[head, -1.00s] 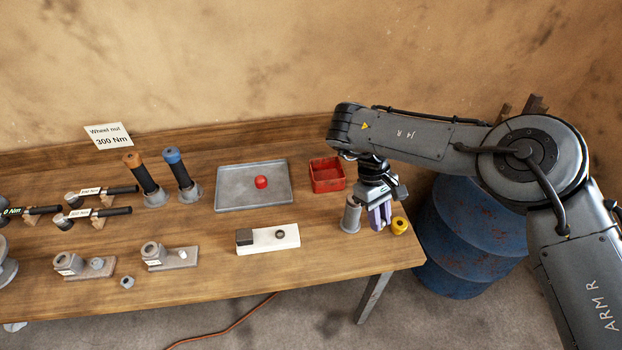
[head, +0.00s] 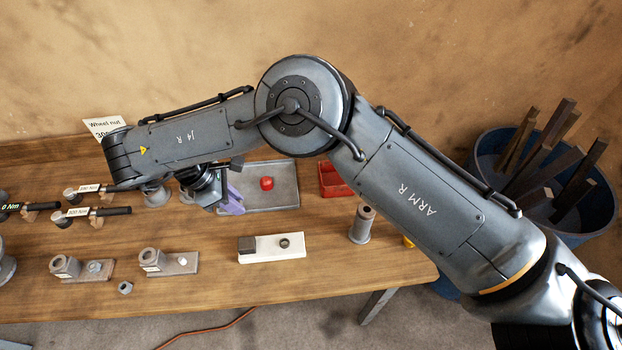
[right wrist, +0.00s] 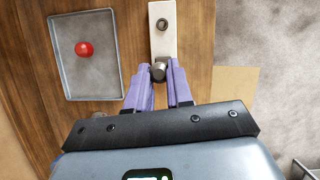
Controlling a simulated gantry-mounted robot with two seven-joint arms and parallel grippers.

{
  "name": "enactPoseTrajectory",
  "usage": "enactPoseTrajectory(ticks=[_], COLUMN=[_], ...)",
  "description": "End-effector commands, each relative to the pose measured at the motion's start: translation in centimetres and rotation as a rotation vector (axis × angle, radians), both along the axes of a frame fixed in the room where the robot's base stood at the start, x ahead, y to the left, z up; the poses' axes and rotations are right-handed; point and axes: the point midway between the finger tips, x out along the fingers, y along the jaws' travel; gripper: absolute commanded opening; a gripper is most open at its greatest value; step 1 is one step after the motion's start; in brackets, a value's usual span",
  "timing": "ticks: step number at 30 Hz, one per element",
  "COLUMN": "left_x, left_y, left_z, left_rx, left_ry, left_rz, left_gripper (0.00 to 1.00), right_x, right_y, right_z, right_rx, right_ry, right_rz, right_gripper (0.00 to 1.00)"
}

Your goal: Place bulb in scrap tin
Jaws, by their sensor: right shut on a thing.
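No container is marked as the scrap tin. A grey open-topped cylinder (head: 362,224) stands near the table's right end, and a red open bin (head: 336,178) sits behind it, partly hidden by my arm. My left gripper is out of view.
The grey tray (head: 285,200) holds a red round thing (head: 267,183). A white block (head: 265,248) with a dark end and ring lies in front. Torque wrenches and grey fixtures (head: 168,262) fill the left. A blue barrel of posts (head: 482,160) stands right of the table.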

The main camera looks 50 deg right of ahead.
Motion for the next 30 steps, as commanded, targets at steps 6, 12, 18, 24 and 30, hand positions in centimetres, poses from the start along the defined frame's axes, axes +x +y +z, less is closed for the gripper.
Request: enactPoseTrajectory(ticks=[6, 12, 18, 24, 30], left_x=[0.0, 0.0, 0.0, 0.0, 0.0], left_y=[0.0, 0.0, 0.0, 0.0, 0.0], left_z=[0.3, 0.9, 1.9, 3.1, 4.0], left_rx=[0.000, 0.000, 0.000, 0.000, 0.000], left_ry=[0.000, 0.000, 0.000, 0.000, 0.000], left_rz=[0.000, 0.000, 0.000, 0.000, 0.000], left_gripper=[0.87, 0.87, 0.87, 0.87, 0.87], right_x=[2.2, 4.7, 6.6, 5.9, 3.0], right_y=[1.7, 3.1, 1.3, -4.5, -11.2], right_z=[0.2, 0.6, 0.2, -3.4, -7.6], right_rx=[0.004, 0.008, 0.011, 0.012, 0.007], right_ry=[0.002, -0.001, 0.001, 0.008, 0.010], right_rz=[0.485, 0.984, 1.341, 1.459, 1.413], right_gripper=[0.00, 0.00, 0.00, 0.00, 0.00])
